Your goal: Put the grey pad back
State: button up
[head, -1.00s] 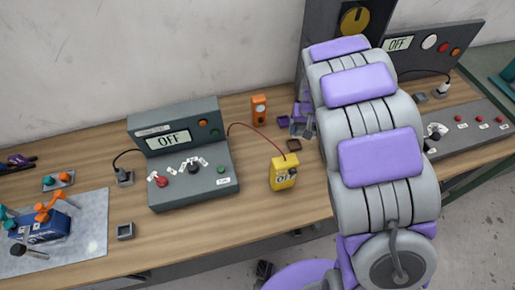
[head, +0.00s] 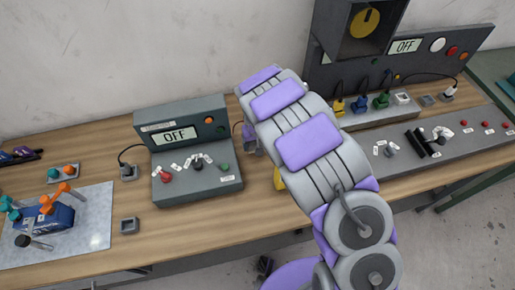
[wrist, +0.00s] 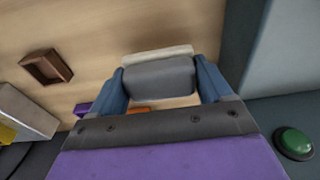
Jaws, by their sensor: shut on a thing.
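In the wrist view, the grey pad (wrist: 160,78) is a small grey block with a pale strip along its far edge. It sits between the two blue fingers of my gripper (wrist: 162,84), which is shut on it. The wooden bench shows beyond the pad, but I cannot tell the gap between them. In the head view, my gripper (head: 250,143) is just right of the left OFF console (head: 185,118). My arm hides much of it, and the pad cannot be made out there. A small brown square holder (wrist: 46,66) lies on the bench to the left in the wrist view.
The console's green button (wrist: 293,143) is close on the right in the wrist view. A yellow meter (head: 279,178) is mostly behind my arm. A blue clamp unit (head: 50,218) is at far left.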

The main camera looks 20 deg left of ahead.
aim_at(254, 148)
jog(key=f, duration=0.2)
jog(key=a+f, duration=0.1)
jog(key=shift+s+a+f, duration=0.1)
jog(key=shift+a+f, duration=0.1)
jog(key=shift+f, duration=0.15)
jog(key=shift+d+f, duration=0.1)
jog(key=shift+d, duration=0.85)
jog(key=shift+s+a+f, duration=0.1)
jog(key=shift+a, duration=0.1)
jog(key=o, duration=1)
jog(key=shift+s+a+f, duration=0.1)
jog(key=shift+s+f, duration=0.05)
jog(key=shift+s, duration=0.05)
